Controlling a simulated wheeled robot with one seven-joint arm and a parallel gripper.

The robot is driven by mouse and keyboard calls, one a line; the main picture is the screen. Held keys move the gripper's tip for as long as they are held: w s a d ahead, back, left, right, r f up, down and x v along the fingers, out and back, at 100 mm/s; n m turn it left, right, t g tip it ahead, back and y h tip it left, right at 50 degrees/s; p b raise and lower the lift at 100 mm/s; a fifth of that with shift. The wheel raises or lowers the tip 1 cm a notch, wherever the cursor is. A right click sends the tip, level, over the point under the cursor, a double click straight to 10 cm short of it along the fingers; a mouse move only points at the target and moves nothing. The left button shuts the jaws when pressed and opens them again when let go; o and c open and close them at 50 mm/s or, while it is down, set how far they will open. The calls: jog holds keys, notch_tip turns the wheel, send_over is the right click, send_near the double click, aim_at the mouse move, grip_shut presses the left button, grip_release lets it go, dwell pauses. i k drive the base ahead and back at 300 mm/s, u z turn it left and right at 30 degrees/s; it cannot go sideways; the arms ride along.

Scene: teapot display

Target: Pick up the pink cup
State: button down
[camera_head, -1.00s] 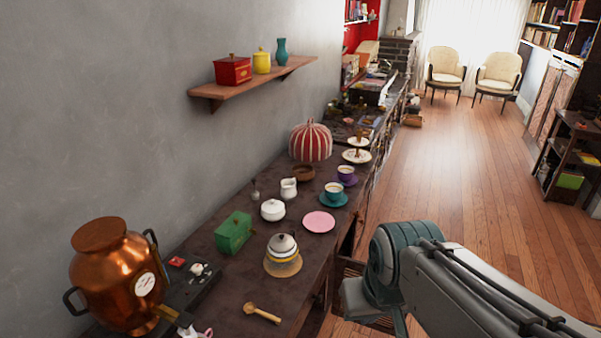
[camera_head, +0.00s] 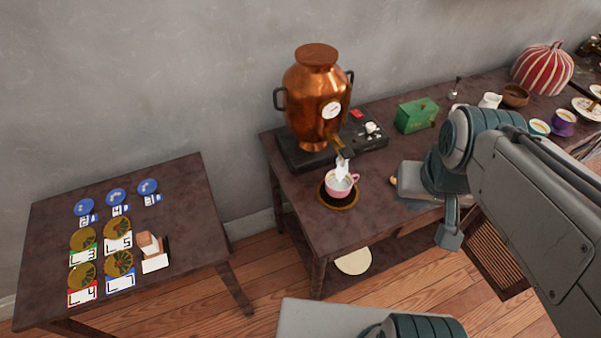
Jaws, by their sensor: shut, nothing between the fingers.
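The pink cup (camera_head: 341,188) stands upright on a dark round mat with a yellowish rim (camera_head: 338,203), near the front edge of the long table. It is below the tap of the copper urn (camera_head: 318,100), and white steam or liquid shows above it. Its handle points right. My gripper (camera_head: 450,237) hangs to the right of the cup, at the table's front edge, well apart from it. It looks shut and empty; my arm partly hides it.
A green box (camera_head: 417,115) and a white jug (camera_head: 490,100) stand behind my arm on the long table (camera_head: 300,190). A side table (camera_head: 180,185) at the left holds blue and brown discs with numbered cards. Open floor lies between the tables.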

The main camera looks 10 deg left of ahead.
aim_at(342, 184)
jog(key=z, duration=1.7)
jog(key=k, duration=1.1)
jog(key=u, duration=1.25)
jog(key=i, duration=1)
jog(key=z, duration=0.05)
